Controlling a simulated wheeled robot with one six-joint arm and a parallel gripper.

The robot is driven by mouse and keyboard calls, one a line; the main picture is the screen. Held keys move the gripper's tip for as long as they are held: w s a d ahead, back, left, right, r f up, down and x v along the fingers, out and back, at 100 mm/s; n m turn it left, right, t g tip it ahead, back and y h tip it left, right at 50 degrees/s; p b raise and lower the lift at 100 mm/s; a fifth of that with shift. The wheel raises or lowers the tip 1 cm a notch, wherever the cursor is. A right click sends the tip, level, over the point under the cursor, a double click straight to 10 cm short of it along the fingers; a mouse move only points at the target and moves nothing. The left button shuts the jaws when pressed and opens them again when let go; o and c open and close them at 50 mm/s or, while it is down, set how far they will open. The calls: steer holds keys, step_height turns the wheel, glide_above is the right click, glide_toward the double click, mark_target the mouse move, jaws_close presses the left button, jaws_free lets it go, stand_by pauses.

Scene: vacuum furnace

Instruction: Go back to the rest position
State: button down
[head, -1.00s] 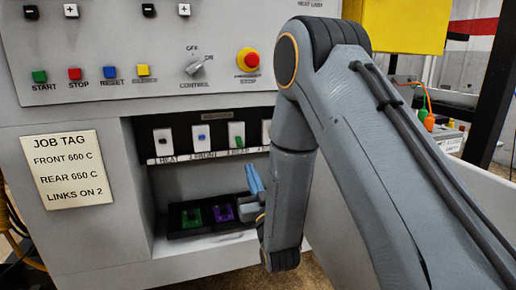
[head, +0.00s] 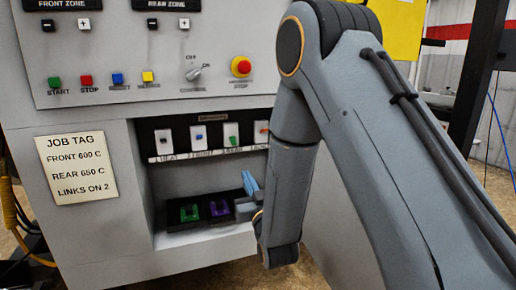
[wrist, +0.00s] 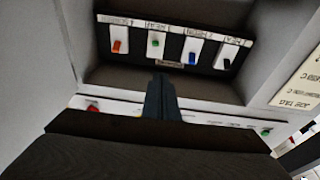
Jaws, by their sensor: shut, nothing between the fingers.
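My gripper (head: 249,184) is at the right side of the recess in the furnace cabinet, its blue fingers pointing up. In the wrist view my gripper (wrist: 161,84) is dark, its fingers together with nothing between them. It is apart from the row of switches (head: 199,137), which also shows upside down in the wrist view (wrist: 156,43). My arm hides the right part of the recess.
The control panel (head: 120,55) above has several buttons, a control knob (head: 194,73) and a red emergency stop (head: 241,66). A job tag (head: 76,173) is on the cabinet's left. A yellow box (head: 399,25) and a dark post (head: 476,80) stand at the right.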

steer(key=s+d+m+g+h+p, duration=0.2)
steer(key=s+d+g+h+p, duration=0.3)
steer(key=s+d+g+p, duration=0.65)
steer(key=s+d+r+g+p, duration=0.1)
steer(key=s+d+r+g, duration=0.1)
steer(key=s, duration=0.6)
steer(key=s+d+r+m+g, duration=0.1)
steer(key=s+d+r+g, duration=0.1)
steer(key=s+d, duration=0.3)
steer(key=s+d+r+g+h+p, duration=0.1)
steer(key=s+d+g, duration=0.2)
steer(key=s, duration=0.8)
steer(key=shift+d+r+m+g+p, duration=0.3)
steer(key=shift+d+r+g+p, duration=0.05)
steer(key=shift+d+r, duration=0.1)
